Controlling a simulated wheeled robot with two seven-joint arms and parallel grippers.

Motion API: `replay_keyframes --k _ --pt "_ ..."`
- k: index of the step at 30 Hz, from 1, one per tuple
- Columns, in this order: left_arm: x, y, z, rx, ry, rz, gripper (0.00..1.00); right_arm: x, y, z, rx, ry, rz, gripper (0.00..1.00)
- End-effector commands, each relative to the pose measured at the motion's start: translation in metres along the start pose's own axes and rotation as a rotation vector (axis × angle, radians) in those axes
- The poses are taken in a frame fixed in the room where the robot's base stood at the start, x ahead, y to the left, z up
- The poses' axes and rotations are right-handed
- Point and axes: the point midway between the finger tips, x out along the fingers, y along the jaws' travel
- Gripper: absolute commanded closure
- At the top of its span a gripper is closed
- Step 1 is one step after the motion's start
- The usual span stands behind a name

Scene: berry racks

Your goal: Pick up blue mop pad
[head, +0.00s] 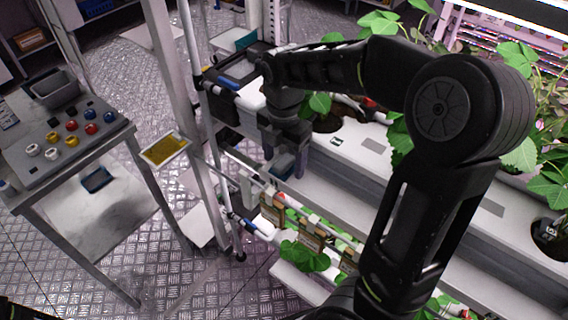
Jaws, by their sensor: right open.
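My right gripper (284,172) hangs pointing down at the edge of the white planter rack, with its jaws open. A small blue-grey piece (284,161) shows at its fingers; it may be the blue mop pad, but it is too small and covered to be sure. I cannot tell whether the fingers touch it. Another blue item (229,83) lies on the rack's end, up and left of the gripper. A dark blue, tray-like item (97,180) lies on the lower shelf of the table at left.
The grey table (92,146) at left bears several coloured knobs and a grey bin (56,88). A metal post (181,110) and a yellow card (165,148) stand between table and rack. Leafy plants (303,256) fill the rack tiers. The chequered floor (165,270) is clear at lower centre.

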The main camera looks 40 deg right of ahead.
Motion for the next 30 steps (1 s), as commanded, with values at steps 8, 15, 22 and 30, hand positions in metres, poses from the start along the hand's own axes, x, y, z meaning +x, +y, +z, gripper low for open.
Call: replay_keyframes --k 8,15,22,30 --pt "-0.0002 0.0000 0.0001 0.000 0.000 0.000 0.34 0.0063 -0.0002 0.0001 0.000 0.000 0.000 0.29" --pt "-0.0002 0.0000 0.0001 0.000 0.000 0.000 0.34 0.0061 -0.0002 0.0001 0.000 0.000 0.000 0.29" --pt "-0.0002 0.0001 0.0001 0.000 0.000 0.000 0.34 0.0059 -0.0001 0.0001 0.000 0.000 0.000 0.35" --pt "-0.0002 0.0000 0.0001 0.000 0.000 0.000 0.34 0.0059 -0.0001 0.0001 0.000 0.000 0.000 0.57"
